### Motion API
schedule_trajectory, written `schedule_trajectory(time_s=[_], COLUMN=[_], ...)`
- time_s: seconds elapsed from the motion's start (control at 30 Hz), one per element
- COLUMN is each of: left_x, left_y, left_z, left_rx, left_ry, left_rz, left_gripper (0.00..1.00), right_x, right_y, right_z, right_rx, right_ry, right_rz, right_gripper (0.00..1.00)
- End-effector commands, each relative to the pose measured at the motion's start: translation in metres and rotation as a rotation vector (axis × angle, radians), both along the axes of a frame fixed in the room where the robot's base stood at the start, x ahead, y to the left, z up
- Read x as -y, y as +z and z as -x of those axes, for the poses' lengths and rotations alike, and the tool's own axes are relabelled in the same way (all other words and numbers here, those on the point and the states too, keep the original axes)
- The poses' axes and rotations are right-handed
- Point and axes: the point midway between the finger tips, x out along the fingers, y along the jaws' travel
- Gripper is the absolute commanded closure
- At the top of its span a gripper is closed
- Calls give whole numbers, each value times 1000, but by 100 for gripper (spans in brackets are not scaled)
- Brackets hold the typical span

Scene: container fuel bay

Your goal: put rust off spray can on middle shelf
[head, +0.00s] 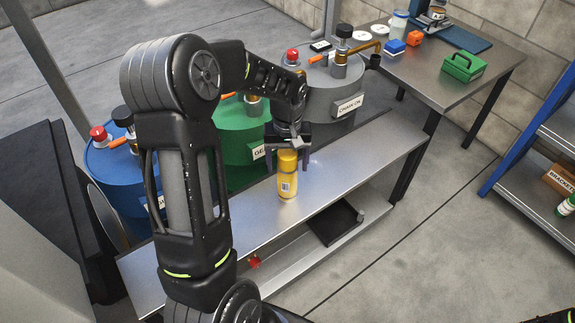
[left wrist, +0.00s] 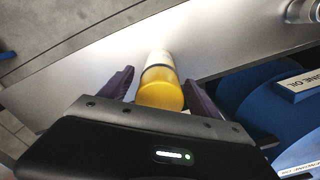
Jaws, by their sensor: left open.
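A yellow spray can (head: 288,182) with a white label patch stands upright on the metal bench (head: 345,168) in front of the drums. I cannot read a name on it. My left gripper (head: 288,149) is open, pointing down at the can's top. In the left wrist view the can (left wrist: 160,88) lies between the two spread fingers of the left gripper (left wrist: 160,80), with a gap showing beside it. A blue-framed shelf rack (head: 541,133) stands at the right edge, only partly in view.
Blue, green and grey drums (head: 331,98) stand behind the bench. A black tray (head: 335,222) and a red item (head: 254,261) are on the bench's lower level. A box (head: 561,180) and a green-white bottle (head: 567,205) are on the rack. Open floor lies between bench and rack.

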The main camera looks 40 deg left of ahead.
Motion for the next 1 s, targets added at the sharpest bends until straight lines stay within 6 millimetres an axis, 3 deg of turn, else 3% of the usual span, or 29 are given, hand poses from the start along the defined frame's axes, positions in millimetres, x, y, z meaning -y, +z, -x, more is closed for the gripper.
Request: schedule_trajectory(time_s=[0.3, 0.5, 1.0], left_x=[0, 0, 0], left_y=[67, 97, 104], left_z=[-1, -1, 0], left_rx=[4, 3, -1], left_ry=[1, 0, 0], left_rz=[-1, 0, 1], left_gripper=[28, 28, 28], right_x=[0, 0, 0], right_y=[12, 16, 16], right_z=[0, 0, 0], right_rx=[0, 0, 0], right_ry=[0, 0, 0], right_rz=[0, 0, 0], right_gripper=[64, 64, 64])
